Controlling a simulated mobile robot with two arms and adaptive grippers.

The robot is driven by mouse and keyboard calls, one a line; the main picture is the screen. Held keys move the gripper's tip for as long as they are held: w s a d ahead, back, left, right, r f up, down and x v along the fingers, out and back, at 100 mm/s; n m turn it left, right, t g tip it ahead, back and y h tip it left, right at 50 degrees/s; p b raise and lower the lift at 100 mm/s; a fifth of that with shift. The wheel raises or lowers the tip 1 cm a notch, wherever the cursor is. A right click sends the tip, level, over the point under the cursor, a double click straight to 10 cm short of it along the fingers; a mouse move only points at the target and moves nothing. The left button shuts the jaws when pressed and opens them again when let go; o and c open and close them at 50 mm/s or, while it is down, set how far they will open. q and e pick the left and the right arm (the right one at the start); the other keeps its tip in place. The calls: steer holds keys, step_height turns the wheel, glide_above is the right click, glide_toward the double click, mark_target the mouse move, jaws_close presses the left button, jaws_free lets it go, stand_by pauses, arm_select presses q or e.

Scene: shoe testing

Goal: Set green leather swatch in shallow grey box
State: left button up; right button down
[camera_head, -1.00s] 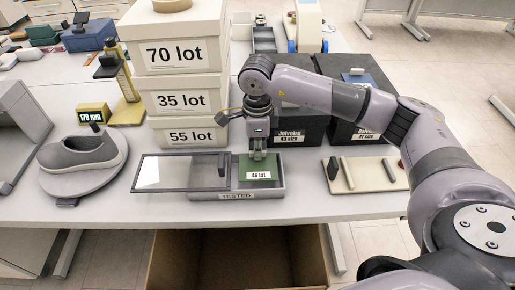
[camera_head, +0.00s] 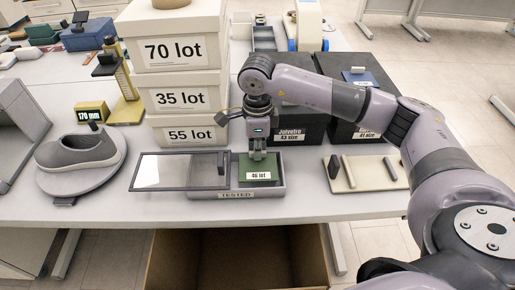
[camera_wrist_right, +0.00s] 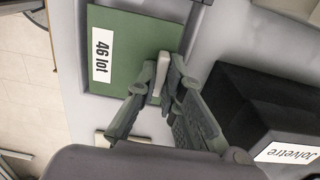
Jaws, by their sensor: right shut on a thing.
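The green leather swatch (camera_head: 258,168) carries a white "46 lot" label and lies flat in the right, uncovered part of the shallow grey box (camera_head: 282,191) marked "TESTED". Whether it touches the box floor I cannot tell. My right gripper (camera_head: 258,156) is at the swatch's far edge. In the right wrist view the fingers (camera_wrist_right: 160,88) are closed around a small pale tab (camera_wrist_right: 162,72) on the green swatch (camera_wrist_right: 125,35). A clear framed lid (camera_head: 175,172) with a dark handle covers the left part of the box. My left gripper is out of view.
Stacked white lot boxes (camera_head: 182,100) stand behind the lid. Dark shoe boxes (camera_head: 300,125) are behind my right gripper. A cream tray (camera_head: 372,178) with small bars lies to the right. A grey shoe (camera_head: 82,152) on a round stand is at left. An open carton is below the table edge.

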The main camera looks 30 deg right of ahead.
steer(key=shift+f+b, duration=1.85)
steer(key=shift+f, duration=0.3)
steer(key=c, duration=1.6)
jaws_free()
steer(key=shift+s+r, duration=0.1)
steer(key=shift+r, duration=0.05)
steer(key=shift+c, duration=0.2)
steer(key=shift+r, duration=0.1)
steer(key=shift+r, duration=0.15)
steer(key=shift+w+r, duration=0.2)
steer(key=shift+r, duration=0.15)
steer(key=r, duration=1)
steer(key=shift+s+a+r, duration=0.1)
steer(key=shift+s+r, duration=0.15)
steer(key=shift+r, duration=0.1)
steer(key=shift+f, duration=0.1)
